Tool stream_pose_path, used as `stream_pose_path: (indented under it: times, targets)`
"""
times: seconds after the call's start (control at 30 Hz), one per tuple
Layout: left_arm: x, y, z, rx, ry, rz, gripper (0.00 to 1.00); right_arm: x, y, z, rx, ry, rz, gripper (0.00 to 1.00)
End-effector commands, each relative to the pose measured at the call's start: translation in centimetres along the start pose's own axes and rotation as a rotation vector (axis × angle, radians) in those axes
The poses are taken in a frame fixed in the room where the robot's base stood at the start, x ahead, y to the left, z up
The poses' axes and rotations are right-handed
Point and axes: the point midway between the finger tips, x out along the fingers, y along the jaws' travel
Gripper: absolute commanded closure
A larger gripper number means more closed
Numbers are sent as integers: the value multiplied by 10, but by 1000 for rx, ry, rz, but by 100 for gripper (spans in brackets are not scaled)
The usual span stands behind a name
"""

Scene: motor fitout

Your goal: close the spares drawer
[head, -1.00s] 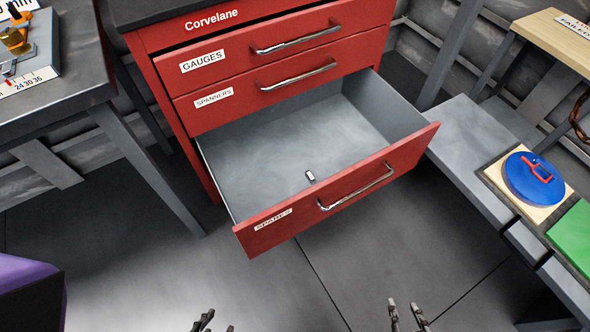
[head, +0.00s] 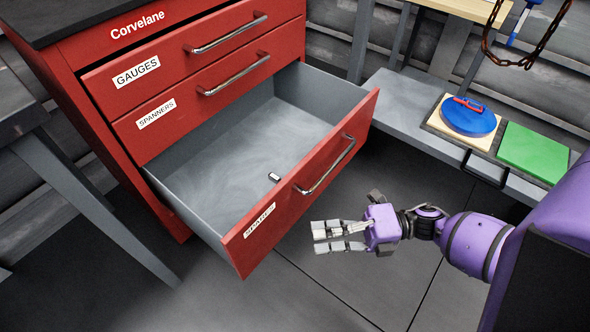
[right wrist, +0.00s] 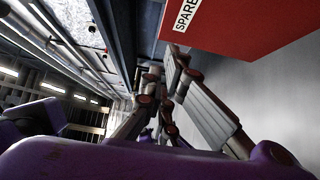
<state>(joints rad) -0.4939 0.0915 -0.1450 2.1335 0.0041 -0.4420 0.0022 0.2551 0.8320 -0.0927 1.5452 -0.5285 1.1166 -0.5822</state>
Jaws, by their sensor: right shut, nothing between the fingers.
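The spares drawer (head: 307,203) is the lowest of the red cabinet's drawers in the head view. It stands pulled far out, its grey inside showing, with one small metal piece (head: 274,177) lying in it. Its red front has a chrome handle (head: 326,167) and a SPARES label. My right gripper (head: 318,239) is shut and empty. It is in front of the drawer face, low and to the right, apparently apart from it. In the right wrist view the red drawer front (right wrist: 240,30) shows at top right, beyond the fingers (right wrist: 165,85). My left gripper is not in view.
The gauges drawer (head: 180,62) and spanners drawer (head: 215,98) above are shut. A grey bench (head: 395,95) at right carries a blue disc (head: 468,120) and a green square (head: 533,152). A table leg stands at left. The floor before the drawer is clear.

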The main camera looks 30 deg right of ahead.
Motion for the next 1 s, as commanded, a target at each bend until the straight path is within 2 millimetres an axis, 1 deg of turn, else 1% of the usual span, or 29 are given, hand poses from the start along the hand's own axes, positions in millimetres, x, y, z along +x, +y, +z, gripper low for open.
stream_pose_path:
  times: [0.13, 0.3, 0.43, 0.5, 0.7, 1.0]
  targets:
    - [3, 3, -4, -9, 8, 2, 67, 29, 1, 0, 1, 1, 5, 100]
    - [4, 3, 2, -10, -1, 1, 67, 66, 2, 0, 1, 1, 6, 100]
    - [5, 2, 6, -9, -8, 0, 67, 92, 1, 0, 2, 0, 5, 100]
    - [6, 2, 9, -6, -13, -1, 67, 99, 0, 11, 1, -1, 3, 100]
    - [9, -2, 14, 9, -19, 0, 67, 113, 0, 25, 3, -1, 2, 100]
    - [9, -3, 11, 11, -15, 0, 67, 116, 0, 28, 5, -2, 1, 100]
